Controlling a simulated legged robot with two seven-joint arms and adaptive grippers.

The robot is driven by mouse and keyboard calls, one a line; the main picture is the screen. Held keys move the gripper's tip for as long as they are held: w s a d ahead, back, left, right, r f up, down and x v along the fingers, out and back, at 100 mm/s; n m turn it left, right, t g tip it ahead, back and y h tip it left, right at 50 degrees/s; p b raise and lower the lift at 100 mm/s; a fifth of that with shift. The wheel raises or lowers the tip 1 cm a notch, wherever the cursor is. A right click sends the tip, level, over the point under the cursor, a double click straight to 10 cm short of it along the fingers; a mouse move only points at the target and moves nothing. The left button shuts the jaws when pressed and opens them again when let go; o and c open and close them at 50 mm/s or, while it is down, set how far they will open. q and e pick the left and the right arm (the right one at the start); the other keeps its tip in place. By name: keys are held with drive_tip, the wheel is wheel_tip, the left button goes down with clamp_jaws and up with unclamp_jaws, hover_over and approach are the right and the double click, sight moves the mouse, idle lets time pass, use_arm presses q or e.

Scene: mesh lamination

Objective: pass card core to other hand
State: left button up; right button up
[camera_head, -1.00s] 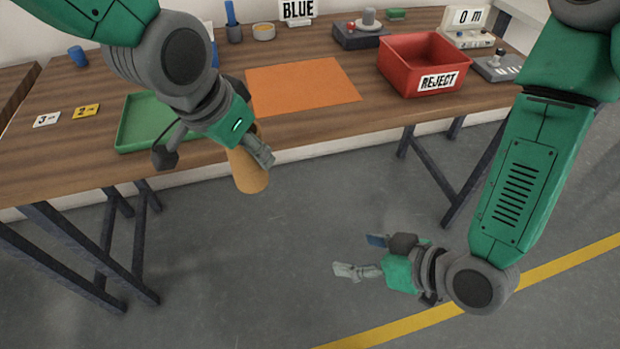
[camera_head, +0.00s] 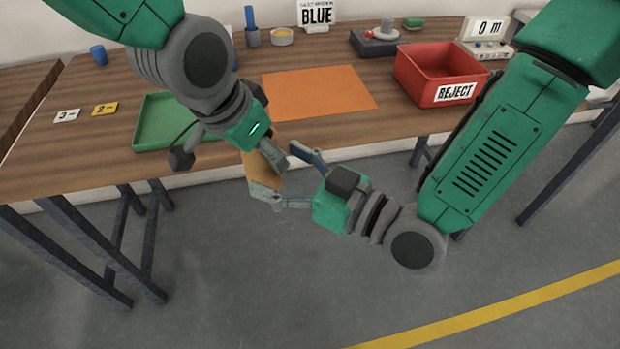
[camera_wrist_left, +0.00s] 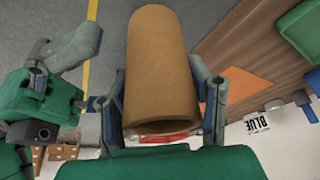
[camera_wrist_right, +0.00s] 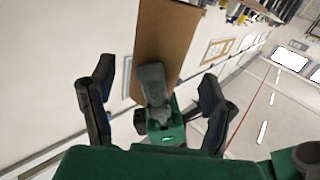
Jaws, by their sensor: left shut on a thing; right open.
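The card core (camera_head: 262,172) is a brown cardboard tube held in front of the table's front edge. It also shows in the left wrist view (camera_wrist_left: 157,65), hollow end toward the camera, and in the right wrist view (camera_wrist_right: 160,40). My left gripper (camera_head: 262,155) is shut on the core near its upper end; its fingers (camera_wrist_left: 165,105) lie on either side of the tube.
The wooden table (camera_head: 225,100) carries a green tray (camera_head: 150,140), an orange sheet (camera_head: 318,92) and a red REJECT bin (camera_head: 440,72). Number cards (camera_head: 105,108) lie at the left. The floor in front of the table is clear.

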sight(256, 158)
drive_tip(key=shift+x, duration=2.4)
drive_tip(key=c, duration=1.3)
use_arm(q)
drive_tip(key=o, duration=1.2)
use_arm(e)
drive_tip(key=shift+s, duration=0.1)
